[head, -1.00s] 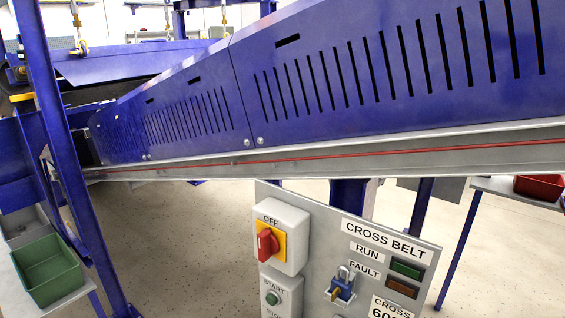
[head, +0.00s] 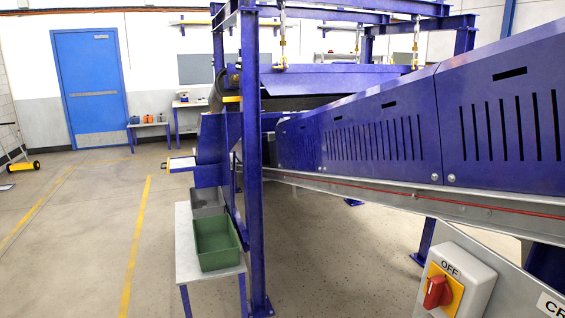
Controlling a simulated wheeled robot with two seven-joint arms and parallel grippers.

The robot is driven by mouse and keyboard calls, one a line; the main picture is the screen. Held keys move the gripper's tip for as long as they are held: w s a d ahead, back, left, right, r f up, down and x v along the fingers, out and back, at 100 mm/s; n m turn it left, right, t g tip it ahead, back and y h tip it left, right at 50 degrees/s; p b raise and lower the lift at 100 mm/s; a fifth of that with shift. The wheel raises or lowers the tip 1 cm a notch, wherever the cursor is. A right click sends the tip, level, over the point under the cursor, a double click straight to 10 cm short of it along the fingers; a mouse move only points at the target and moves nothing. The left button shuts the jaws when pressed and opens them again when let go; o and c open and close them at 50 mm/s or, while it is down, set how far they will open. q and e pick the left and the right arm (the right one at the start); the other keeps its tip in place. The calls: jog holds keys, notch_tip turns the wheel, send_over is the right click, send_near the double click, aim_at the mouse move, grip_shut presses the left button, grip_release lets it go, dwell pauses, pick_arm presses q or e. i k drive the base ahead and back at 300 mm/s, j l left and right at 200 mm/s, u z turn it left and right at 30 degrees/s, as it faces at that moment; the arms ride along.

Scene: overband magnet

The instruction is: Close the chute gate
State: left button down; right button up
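Neither of my grippers is in view. I cannot identify the chute gate for certain. A small pale plate with a blue edge (head: 181,164) juts out to the left of a blue side panel (head: 211,150), at the far end of the blue-covered conveyor (head: 380,130). I cannot tell whether this plate belongs to the gate.
A bench (head: 184,245) holds a green bin (head: 217,243) and a grey bin (head: 207,202) beside a blue post (head: 252,170). A control panel with a red OFF switch (head: 437,292) stands at the lower right. The floor at the left (head: 80,240) is clear, with yellow lines.

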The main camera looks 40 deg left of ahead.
aim_at(185, 161)
jog(key=j+u, duration=0.1)
jog(key=u, duration=0.35)
jog(key=i+j+u, duration=0.25)
jog(key=j, duration=0.15)
jog(key=i+j+u, duration=0.1)
jog(key=j+u, duration=0.2)
jog(key=i+j, duration=0.2)
jog(key=j, duration=0.25)
jog(key=i+j+u, duration=0.15)
jog(key=j, duration=0.3)
jog(key=i+j, duration=0.35)
jog(key=i+j+u, duration=0.15)
jog(key=j, duration=0.3)
jog(key=i+j, duration=0.7)
jog(key=j, duration=0.15)
jog(key=i+z, duration=0.1)
jog(key=z, duration=0.45)
jog(key=i+j+z, duration=0.5)
jog(key=i+j, duration=0.3)
jog(key=j, duration=0.15)
jog(key=i+j+z, duration=0.1)
jog(key=i+j, duration=0.25)
jog(key=j, duration=0.05)
